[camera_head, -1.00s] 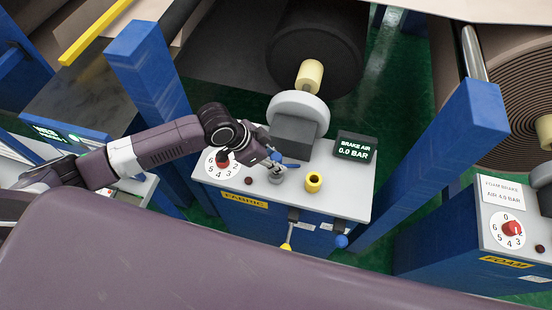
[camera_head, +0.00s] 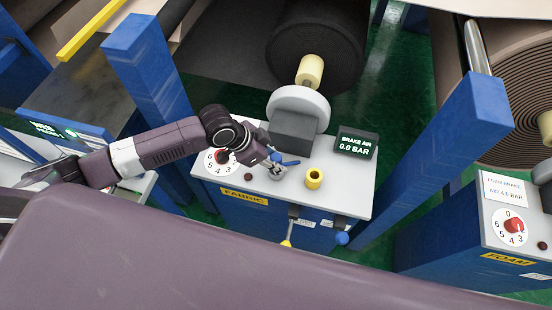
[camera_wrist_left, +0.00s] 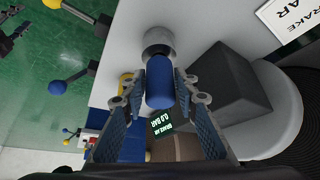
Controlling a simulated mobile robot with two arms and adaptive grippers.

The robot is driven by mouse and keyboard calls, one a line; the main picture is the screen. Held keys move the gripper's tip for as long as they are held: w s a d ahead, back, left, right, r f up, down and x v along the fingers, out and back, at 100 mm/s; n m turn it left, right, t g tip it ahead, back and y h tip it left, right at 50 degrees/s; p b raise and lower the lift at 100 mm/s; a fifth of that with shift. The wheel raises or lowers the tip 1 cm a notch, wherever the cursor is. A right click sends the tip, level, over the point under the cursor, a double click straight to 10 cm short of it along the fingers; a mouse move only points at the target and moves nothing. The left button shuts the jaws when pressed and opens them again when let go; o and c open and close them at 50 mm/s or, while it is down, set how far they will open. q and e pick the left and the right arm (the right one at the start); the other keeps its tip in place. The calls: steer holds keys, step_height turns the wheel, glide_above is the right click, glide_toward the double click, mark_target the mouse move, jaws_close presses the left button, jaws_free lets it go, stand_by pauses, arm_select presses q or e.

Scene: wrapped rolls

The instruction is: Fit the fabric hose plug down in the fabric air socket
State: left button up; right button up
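A blue rounded grip (camera_wrist_left: 160,82) points toward the camera in the left wrist view, in front of a grey round collar (camera_wrist_left: 158,42). Its grey base also shows in the head view (camera_head: 276,173), on the grey top of the fabric stand (camera_head: 345,190). My left gripper (camera_wrist_left: 161,85) has a finger on each side of the blue grip, with seemingly narrow gaps; firm contact is not visible. A yellow ring-shaped socket (camera_head: 314,178) with a dark hole stands just right of my gripper (camera_head: 275,165). My right gripper is not in view.
A dial (camera_head: 222,160) lies partly behind my left arm. A grey block (camera_head: 293,138) and a "BRAKE AIR 0.0 BAR" display (camera_head: 356,144) stand at the back. Yellow-tipped (camera_head: 286,244) and blue-tipped (camera_head: 341,239) levers stick out in front. Blue posts flank the stand.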

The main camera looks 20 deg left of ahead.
arm_select(q)
steer(key=o, duration=0.3)
steer(key=shift+o, duration=0.2)
steer(key=v, duration=1.2)
